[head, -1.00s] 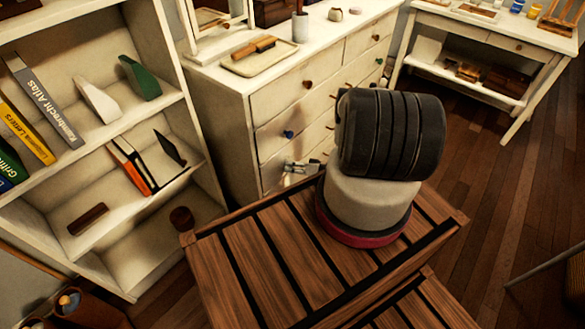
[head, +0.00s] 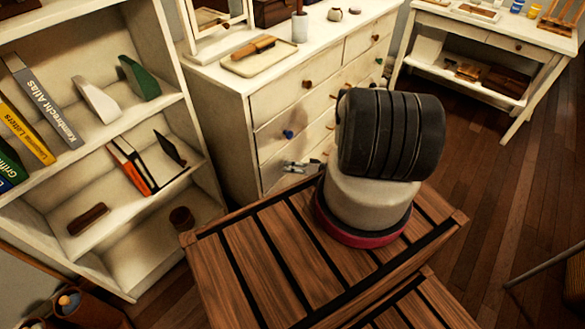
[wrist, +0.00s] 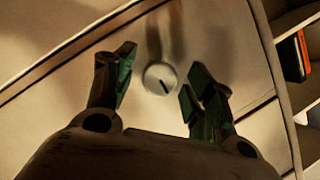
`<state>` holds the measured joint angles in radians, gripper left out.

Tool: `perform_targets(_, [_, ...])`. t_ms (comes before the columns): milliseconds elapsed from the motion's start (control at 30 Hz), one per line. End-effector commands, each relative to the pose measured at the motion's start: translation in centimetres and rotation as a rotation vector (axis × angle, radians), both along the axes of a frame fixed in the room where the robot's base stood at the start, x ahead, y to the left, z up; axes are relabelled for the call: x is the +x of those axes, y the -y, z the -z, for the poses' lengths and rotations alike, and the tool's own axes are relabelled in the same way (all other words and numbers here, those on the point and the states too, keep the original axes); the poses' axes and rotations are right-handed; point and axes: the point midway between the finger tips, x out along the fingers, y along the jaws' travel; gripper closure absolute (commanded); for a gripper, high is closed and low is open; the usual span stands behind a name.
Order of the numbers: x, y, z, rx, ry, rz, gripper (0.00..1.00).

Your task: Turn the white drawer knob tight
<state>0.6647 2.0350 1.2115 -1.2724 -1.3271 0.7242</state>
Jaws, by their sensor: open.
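The white drawer knob (wrist: 160,78) is round and pale with a dark slanted mark on its face. It sits on a cream drawer front (wrist: 205,45) in the wrist view. My gripper (wrist: 157,74) is open, with one finger to the left of the knob and the other to its right. Gaps show between the knob and both fingers.
Other dresser knobs are brown (head: 308,83), blue (head: 288,134) and green (head: 379,61). A white bookshelf (head: 190,120) stands to the left. A slatted wooden bench (head: 270,265) is in the foreground.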

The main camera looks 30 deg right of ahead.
Motion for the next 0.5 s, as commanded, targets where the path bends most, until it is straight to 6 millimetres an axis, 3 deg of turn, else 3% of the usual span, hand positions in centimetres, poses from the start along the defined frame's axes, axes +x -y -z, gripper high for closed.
perform_targets(167, [-1.4, 1.3, -0.5, 0.001, -0.001, 0.005, 0.46])
perform_targets(500, [-7.2, 5.5, -2.5, 0.0, -0.001, 0.005, 0.46])
